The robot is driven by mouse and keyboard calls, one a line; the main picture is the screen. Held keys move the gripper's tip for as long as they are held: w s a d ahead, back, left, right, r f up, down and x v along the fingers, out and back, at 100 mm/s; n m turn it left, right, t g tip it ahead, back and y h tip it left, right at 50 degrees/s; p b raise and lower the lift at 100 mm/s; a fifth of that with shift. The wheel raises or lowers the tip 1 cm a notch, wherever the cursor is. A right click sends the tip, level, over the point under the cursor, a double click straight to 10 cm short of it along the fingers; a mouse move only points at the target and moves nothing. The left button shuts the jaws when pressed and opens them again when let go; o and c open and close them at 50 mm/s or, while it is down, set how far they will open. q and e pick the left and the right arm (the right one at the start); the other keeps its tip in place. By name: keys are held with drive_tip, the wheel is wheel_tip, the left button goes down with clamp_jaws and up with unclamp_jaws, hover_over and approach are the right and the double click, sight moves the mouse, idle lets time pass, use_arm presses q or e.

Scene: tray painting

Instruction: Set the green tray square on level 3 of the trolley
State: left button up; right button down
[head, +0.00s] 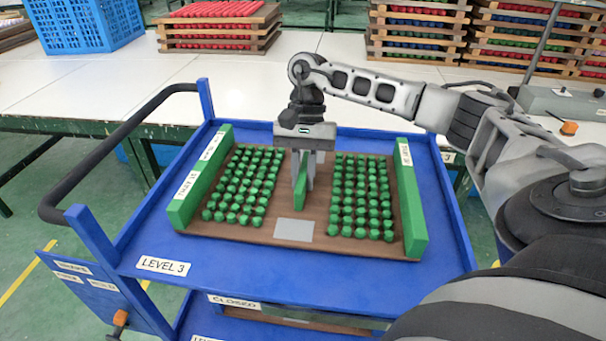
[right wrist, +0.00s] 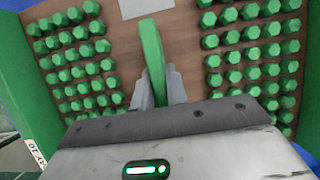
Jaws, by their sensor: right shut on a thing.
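The green tray (head: 411,215) is a brown board with green side walls, two blocks of green knobs and a green middle handle (head: 300,192). It lies over level 3 of the blue trolley (head: 220,258), with blue surface showing around it. Its front edge looks slightly slanted against the shelf; I cannot tell whether it fully touches the shelf. My right gripper (head: 303,183) is shut on the handle from above. The right wrist view shows the handle (right wrist: 152,50) between the fingers. My left gripper is not in view.
A black push handle (head: 110,150) rises at the trolley's left. A lower shelf with a CLOSED label (head: 235,303) sits below. Behind stands a white table (head: 330,105) with stacked trays (head: 415,30), a red-filled stack (head: 218,28) and a blue crate (head: 85,22).

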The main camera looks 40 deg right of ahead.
drive_tip(key=shift+f, duration=0.15)
drive_tip(key=shift+f, duration=0.15)
drive_tip(key=c, duration=1.4)
unclamp_jaws()
drive_tip(key=p+v, duration=0.1)
drive_tip(key=v, duration=1.1)
drive_tip(key=shift+a, duration=0.1)
